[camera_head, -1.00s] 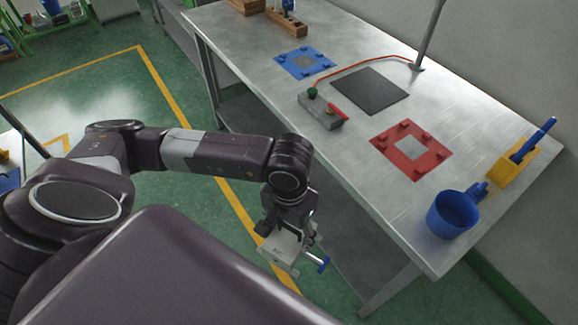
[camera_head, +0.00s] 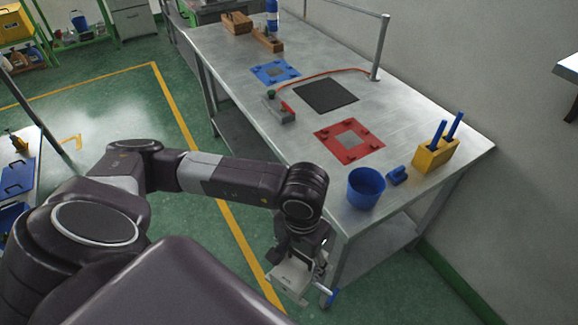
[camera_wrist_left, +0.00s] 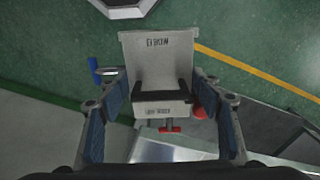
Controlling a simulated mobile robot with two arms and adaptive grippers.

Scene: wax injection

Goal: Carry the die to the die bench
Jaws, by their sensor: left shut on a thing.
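My left gripper (camera_head: 304,258) is shut on the die (camera_head: 290,277), a grey metal block, held in the air in front of the bench's near end. In the left wrist view the die (camera_wrist_left: 160,70) sits between the two blue-padded fingers of the gripper (camera_wrist_left: 160,115). It has dark lettering, a black handle-like bar, a blue-ended lever on the left and red parts below. The metal bench (camera_head: 300,130) carries a blue square fixture (camera_head: 261,74) and a red square fixture (camera_head: 337,152). Which is meant for the die is not shown. My right gripper is not in view.
On the bench are a black mat (camera_head: 326,96), a grey control box (camera_head: 281,111), a blue cup (camera_head: 366,188) and a yellow holder (camera_head: 434,157) with blue-handled tools. A post (camera_head: 382,50) rises at the back edge. Green floor is free left of the bench.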

